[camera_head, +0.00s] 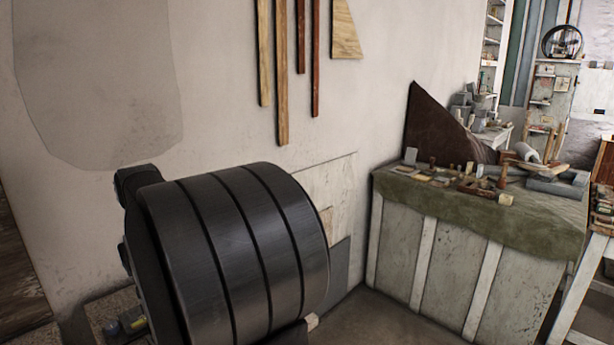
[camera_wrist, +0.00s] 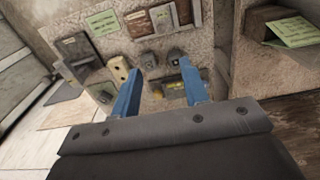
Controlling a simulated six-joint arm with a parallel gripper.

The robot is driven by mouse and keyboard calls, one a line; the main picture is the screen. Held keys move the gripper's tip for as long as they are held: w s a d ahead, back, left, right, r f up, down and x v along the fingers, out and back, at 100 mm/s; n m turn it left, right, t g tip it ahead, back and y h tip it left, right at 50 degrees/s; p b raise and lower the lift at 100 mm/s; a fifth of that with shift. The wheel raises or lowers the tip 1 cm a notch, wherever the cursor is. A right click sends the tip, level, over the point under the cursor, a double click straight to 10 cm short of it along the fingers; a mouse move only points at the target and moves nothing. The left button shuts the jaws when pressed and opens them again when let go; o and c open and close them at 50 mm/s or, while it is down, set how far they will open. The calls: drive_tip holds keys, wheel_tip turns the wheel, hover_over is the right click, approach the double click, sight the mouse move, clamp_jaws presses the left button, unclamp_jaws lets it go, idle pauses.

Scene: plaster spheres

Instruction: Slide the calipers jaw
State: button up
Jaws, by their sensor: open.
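My gripper (camera_wrist: 159,66) shows in the wrist view, its two blue fingers spread apart with nothing held between them. Its dark body fills the bottom of that view. Beyond the fingertips is a speckled stone-like surface (camera_wrist: 215,85) with small items on it. A small dark item with yellow on it (camera_wrist: 171,87) shows in the gap between the fingers. Small grey items (camera_wrist: 149,60) lie just past the tips. I cannot make out the calipers or their jaw for certain in either view. The fingertips do not show in the head view.
A pale block with dark holes (camera_wrist: 118,70) and a green note (camera_wrist: 103,23) show in the wrist view. A ledge with another green note (camera_wrist: 291,31) is at right. In the head view, a cloth-covered bench (camera_head: 478,210) with many small items stands at right, by a pale wall (camera_head: 220,90).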

drive_tip(key=shift+c, duration=0.4)
drive_tip(key=shift+f, duration=0.1)
clamp_jaws()
drive_tip(key=w+d+f+m+g+y, duration=0.1)
drive_tip(key=w+d+f+m+y, duration=0.1)
drive_tip(key=d+f+m+y, duration=0.3)
drive_tip(key=w+d+f+m+g+y, duration=0.2)
drive_tip(key=d+f+m+y, duration=0.3)
drive_tip(key=f+m, duration=0.3)
drive_tip(key=w+d+f+m+g+y, duration=0.1)
drive_tip(key=d+f+m+y, duration=0.4)
drive_tip(key=m, duration=0.5)
drive_tip(key=shift+w+d+f+g, duration=0.25)
drive_tip(key=shift+w+f, duration=0.15)
drive_tip(key=shift+f, duration=0.3)
drive_tip(key=shift+w+d+f+g, duration=0.2)
drive_tip(key=shift+w+f, duration=0.15)
drive_tip(key=shift+f, duration=0.3)
drive_tip(key=x, duration=1.4)
drive_tip(key=shift+r, duration=0.1)
